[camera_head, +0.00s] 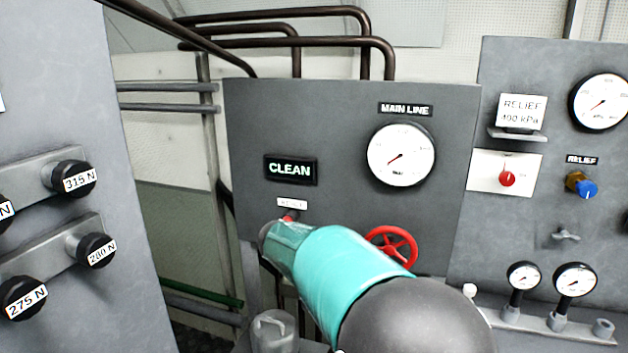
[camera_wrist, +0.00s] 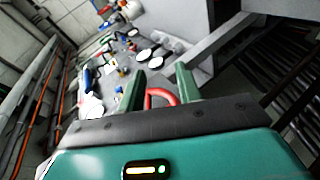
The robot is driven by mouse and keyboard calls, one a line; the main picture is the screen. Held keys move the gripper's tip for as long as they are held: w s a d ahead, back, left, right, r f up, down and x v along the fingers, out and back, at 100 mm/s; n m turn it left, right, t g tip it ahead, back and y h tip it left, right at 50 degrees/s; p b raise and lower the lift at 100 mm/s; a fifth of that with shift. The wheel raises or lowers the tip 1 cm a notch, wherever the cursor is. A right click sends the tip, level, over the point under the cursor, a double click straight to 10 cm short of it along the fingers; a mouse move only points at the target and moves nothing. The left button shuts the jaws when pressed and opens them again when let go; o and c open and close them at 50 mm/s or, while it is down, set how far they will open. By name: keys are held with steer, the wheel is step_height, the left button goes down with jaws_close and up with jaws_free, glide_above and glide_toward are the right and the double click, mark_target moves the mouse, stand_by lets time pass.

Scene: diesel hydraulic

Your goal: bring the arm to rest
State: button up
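My arm (camera_head: 345,270), teal with a dark grey joint, reaches up from the bottom of the head view in front of the panel. My gripper is not visible there. In the wrist view my gripper (camera_wrist: 160,86) shows two green fingers standing well apart. A curved red bar (camera_wrist: 160,94) shows between or beyond them; I cannot tell whether it touches them. Nothing is clearly clamped.
The middle panel (camera_head: 340,120) carries a CLEAN sign (camera_head: 290,169), a MAIN LINE gauge (camera_head: 401,153) and a red handwheel (camera_head: 391,246) beside my arm. Left is a panel with force-labelled knobs (camera_head: 73,179); right is a relief panel (camera_head: 540,80). Small gauges (camera_head: 574,280) stand low right.

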steer(key=s+d+f+n+t+y, duration=0.1)
steer(key=s+d+n+t+y, duration=0.1)
steer(key=s+y, duration=0.4)
steer(key=s+d+f+n+t+y, duration=0.1)
steer(key=s+t+y, duration=0.3)
steer(key=s, duration=1.2)
steer(key=d+n+y, duration=0.1)
steer(key=y, duration=0.1)
steer(key=shift+s+y, duration=0.15)
steer(key=shift+y, duration=0.25)
